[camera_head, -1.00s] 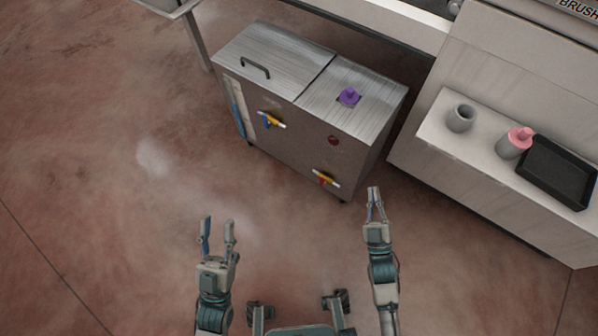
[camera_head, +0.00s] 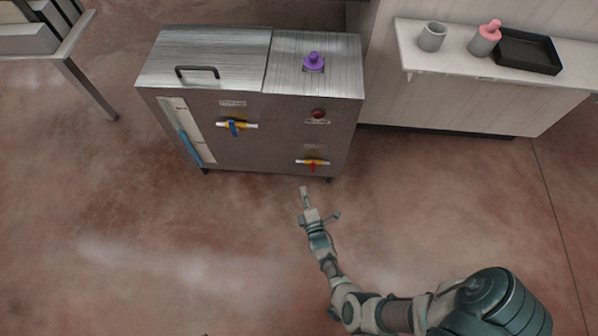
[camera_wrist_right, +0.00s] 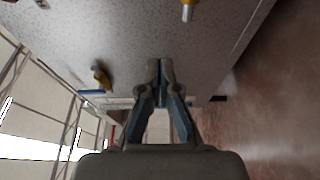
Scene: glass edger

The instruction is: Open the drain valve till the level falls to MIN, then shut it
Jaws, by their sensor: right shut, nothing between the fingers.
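The steel tank (camera_head: 260,135) carries two yellow valves on its front. The lower right valve has a red handle (camera_head: 313,167) pointing down across its body. The upper left valve has a blue handle (camera_head: 233,128), also pointing down; this valve also shows in the right wrist view (camera_wrist_right: 100,76). The labels are too small to read. A slanted sight gauge (camera_head: 188,132) at the left shows blue in its lower part; its marks are unreadable. My right gripper (camera_head: 304,190) is shut and empty, just below and left of the red-handled valve, apparently apart from it. My left gripper is out of view.
A purple knob (camera_head: 314,61) and a black lid handle (camera_head: 197,72) are on the tank top. A shelf (camera_head: 450,70) at right holds a grey cup (camera_head: 432,37), a pink-topped bottle (camera_head: 485,38) and a black tray (camera_head: 527,52). The floor in front is clear.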

